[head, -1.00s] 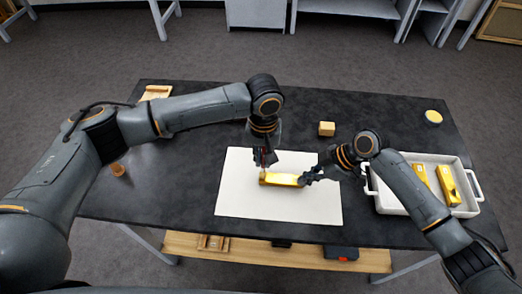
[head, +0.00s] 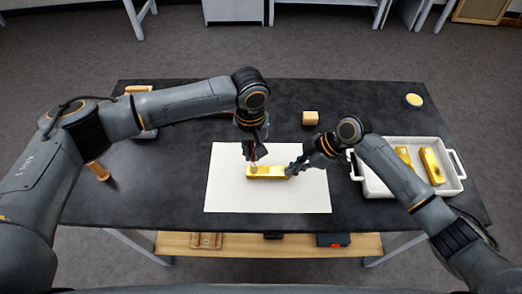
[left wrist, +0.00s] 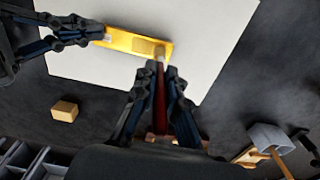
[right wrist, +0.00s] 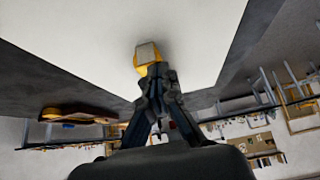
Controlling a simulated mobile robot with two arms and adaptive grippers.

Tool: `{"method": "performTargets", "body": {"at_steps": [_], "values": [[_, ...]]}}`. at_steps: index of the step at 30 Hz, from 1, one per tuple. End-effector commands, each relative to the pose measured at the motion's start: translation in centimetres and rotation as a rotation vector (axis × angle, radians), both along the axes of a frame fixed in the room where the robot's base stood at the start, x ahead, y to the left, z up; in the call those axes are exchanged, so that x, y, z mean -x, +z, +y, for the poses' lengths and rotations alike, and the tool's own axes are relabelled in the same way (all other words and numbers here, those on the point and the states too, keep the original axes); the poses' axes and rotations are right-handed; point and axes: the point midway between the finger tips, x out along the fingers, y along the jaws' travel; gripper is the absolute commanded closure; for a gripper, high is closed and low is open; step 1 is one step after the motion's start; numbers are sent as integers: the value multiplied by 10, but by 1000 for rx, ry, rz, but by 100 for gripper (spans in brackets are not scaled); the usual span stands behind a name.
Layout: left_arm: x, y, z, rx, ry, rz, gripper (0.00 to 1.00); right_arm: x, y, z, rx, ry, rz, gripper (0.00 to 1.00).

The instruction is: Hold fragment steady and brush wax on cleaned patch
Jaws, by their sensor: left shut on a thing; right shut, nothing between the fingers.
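The gilt fragment (head: 267,173) is a short golden bar lying on the white sheet (head: 227,195); it also shows in the left wrist view (left wrist: 130,41). My left gripper (head: 252,152) is shut on a brush with a dark red handle (left wrist: 160,95). The pale brush tip is at the fragment's left end in the head view and appears to touch its top. My right gripper (head: 297,168) is shut with nothing between its fingers, its tips against or very close to the fragment's right end. That pale end face (right wrist: 147,52) shows in the right wrist view.
A white tray (head: 376,186) with two golden pieces stands at the right. A wooden block (head: 310,118) and a round yellow-topped container (head: 414,100) are at the back. A small orange-brown object (head: 97,171) is at the left. The sheet around the fragment is clear.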

Motion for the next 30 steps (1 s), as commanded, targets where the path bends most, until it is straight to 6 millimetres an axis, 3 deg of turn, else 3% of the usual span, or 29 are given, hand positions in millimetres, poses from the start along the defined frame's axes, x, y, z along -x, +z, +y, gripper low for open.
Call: {"method": "performTargets", "body": {"at_steps": [5,23,30], "values": [[0,-1,18,-2,2,2,100,2,-4,-2,7,0,7,100],[1,-1,-42,0,-1,2,100,2,-4,-1,6,1,7,100],[1,-1,-18,-2,2,2,100,2,-4,-2,7,1,7,100]]}}
